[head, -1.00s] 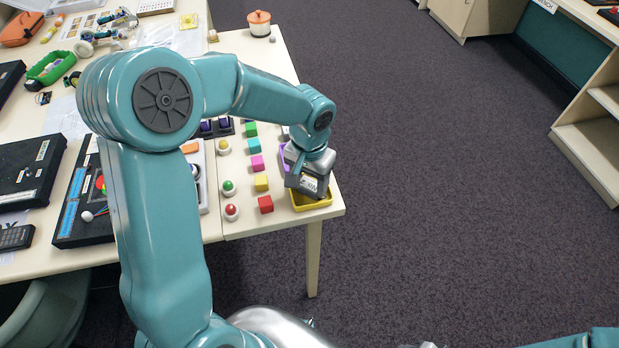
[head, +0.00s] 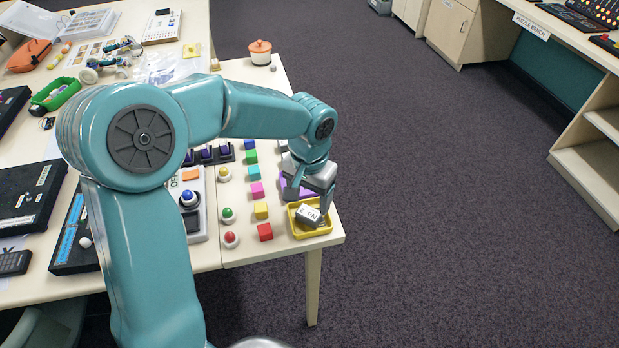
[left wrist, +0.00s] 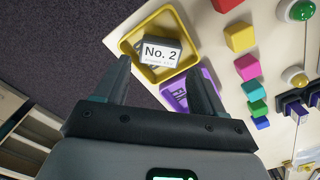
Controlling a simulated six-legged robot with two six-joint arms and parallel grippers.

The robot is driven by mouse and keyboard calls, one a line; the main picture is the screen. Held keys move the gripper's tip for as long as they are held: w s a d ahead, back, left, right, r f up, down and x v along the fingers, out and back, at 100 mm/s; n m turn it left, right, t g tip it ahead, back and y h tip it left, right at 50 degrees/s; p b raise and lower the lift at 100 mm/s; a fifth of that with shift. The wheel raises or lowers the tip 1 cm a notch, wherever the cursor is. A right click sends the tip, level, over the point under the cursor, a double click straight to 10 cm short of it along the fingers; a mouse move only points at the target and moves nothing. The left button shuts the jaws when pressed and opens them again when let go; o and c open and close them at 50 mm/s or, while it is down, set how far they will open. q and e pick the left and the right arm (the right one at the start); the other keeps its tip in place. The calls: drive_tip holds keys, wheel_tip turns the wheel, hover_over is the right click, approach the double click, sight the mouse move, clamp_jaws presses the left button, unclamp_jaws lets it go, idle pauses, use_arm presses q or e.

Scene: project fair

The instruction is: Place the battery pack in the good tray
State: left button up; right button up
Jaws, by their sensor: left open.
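The battery pack (head: 309,214), a grey block with a white "No. 2" label, lies in the yellow tray (head: 326,232) at the table's front right corner. In the left wrist view the pack (left wrist: 160,52) sits inside the rim of the yellow tray (left wrist: 126,46), a little tilted. A purple tray (left wrist: 174,96) with a label I cannot read is beside it, partly behind a finger. My left gripper (head: 309,196) is open just above the pack; its fingers (left wrist: 160,68) are apart with nothing held. My right gripper is not in view.
Several coloured cubes (head: 265,232) stand in a row left of the trays, with round buttons (head: 231,240) beyond them. An orange-lidded pot (head: 260,52) stands at the table's far end. Open floor (head: 430,200) lies right of the table.

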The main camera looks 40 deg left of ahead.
sight(309, 212)
use_arm(q)
wheel_tip(309, 212, up, 8)
drive_tip(key=shift+s+f, duration=0.1)
idle(0.6)
